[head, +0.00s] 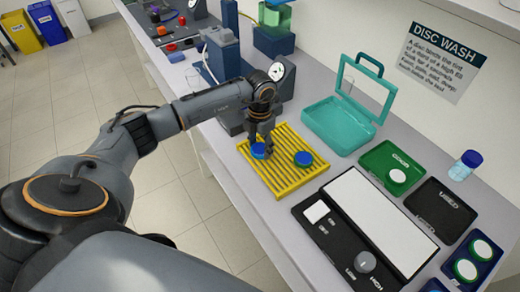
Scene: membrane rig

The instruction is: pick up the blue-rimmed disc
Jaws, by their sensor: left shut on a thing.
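My left gripper (261,143) points down over the yellow slatted rack (283,184) and is shut on a blue disc (258,152) at the rack's left part. The fingers cover part of this disc, and I cannot tell whether it still touches the slats. A second blue disc (303,158) lies on the rack to the right, clear of the gripper. At this size both look blue all over, and rim and face are hard to tell apart. My right gripper is not in view.
A teal open case (338,126) stands behind the rack. A green tray (383,163) with a white disc, a black USED tray (440,208), a light-panel device (381,222) and a blue tray of green-rimmed discs (473,258) lie to the right. A gauge apparatus (277,71) stands close behind the gripper.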

